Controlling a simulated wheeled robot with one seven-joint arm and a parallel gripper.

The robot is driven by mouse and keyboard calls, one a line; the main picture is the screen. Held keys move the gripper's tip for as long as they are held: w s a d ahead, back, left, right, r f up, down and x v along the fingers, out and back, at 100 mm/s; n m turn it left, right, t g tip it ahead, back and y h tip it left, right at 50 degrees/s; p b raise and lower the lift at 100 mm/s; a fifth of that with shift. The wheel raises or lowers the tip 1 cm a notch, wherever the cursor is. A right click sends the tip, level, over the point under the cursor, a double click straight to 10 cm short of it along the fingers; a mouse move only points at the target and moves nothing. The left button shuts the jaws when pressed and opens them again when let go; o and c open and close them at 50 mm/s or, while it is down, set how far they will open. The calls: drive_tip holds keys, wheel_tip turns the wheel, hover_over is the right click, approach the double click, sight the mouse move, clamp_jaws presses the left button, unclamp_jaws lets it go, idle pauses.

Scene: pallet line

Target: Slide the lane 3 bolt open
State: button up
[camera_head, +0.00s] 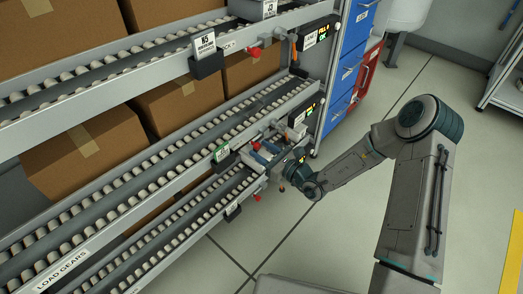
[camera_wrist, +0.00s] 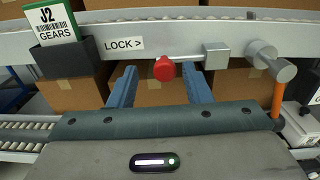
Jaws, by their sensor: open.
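A bolt's round red knob (camera_wrist: 164,69) sticks out from a grey lane rail (camera_wrist: 110,27) in the wrist view. It sits just right of a "LOCK >" label (camera_wrist: 124,44) and left of a small grey block (camera_wrist: 216,55). My gripper (camera_wrist: 161,84) is open, its two blue fingers on either side of the knob, with gaps showing. In the head view my gripper (camera_head: 262,153) is at the middle lane's end, close to that lane's red knob (camera_head: 256,146). No lane number is readable, so I cannot tell which lane is 3.
A "J2 GEARS" card (camera_wrist: 52,20) stands in a dark holder at left. A grey cylinder (camera_wrist: 272,58) with an orange handle (camera_wrist: 278,98) is at right. Other red knobs show on the upper lane (camera_head: 254,52) and lower lane (camera_head: 258,198). The floor (camera_head: 330,240) is clear.

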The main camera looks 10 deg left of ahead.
drive_tip(key=p+v, duration=0.3)
drive_tip(key=v, duration=1)
drive_tip(key=shift+d, duration=0.15)
drive_tip(key=shift+s, duration=0.1)
drive_tip(key=s+d+r+n+g+h+p, duration=0.1)
drive_tip(key=s+r+n+g+p, duration=0.35)
drive_tip(key=r, duration=0.35)
drive_tip(key=s+r+n+g+h+p, duration=0.25)
drive_tip(key=r+n+p, duration=0.3)
drive_tip(key=r, duration=0.35)
drive_tip(key=s+d+r+n+g+h+p, duration=0.1)
drive_tip(key=s+r+n+g+p, duration=0.35)
drive_tip(key=r, duration=0.35)
drive_tip(key=s+d+r+n+t+h+p, duration=0.2)
drive_tip(key=d+r+n+h+p, duration=0.1)
drive_tip(key=r, duration=0.6)
drive_tip(key=s+d+r+n+t+h+p, duration=0.2)
drive_tip(key=d+r+h+p, duration=0.2)
drive_tip(key=r, duration=0.5)
drive_tip(key=s+d+r+n+t+h+p, duration=0.2)
drive_tip(key=d+r+n+h+p, duration=0.1)
drive_tip(key=d+r+p, duration=0.4)
wheel_tip(320, 180, up, 2)
drive_tip(key=shift+d+r+n+h, duration=0.1)
drive_tip(key=shift+d+n+h, duration=0.25)
drive_tip(key=shift+d+h, duration=0.6)
drive_tip(key=shift+s+d, duration=0.1)
drive_tip(key=shift+d, duration=0.05)
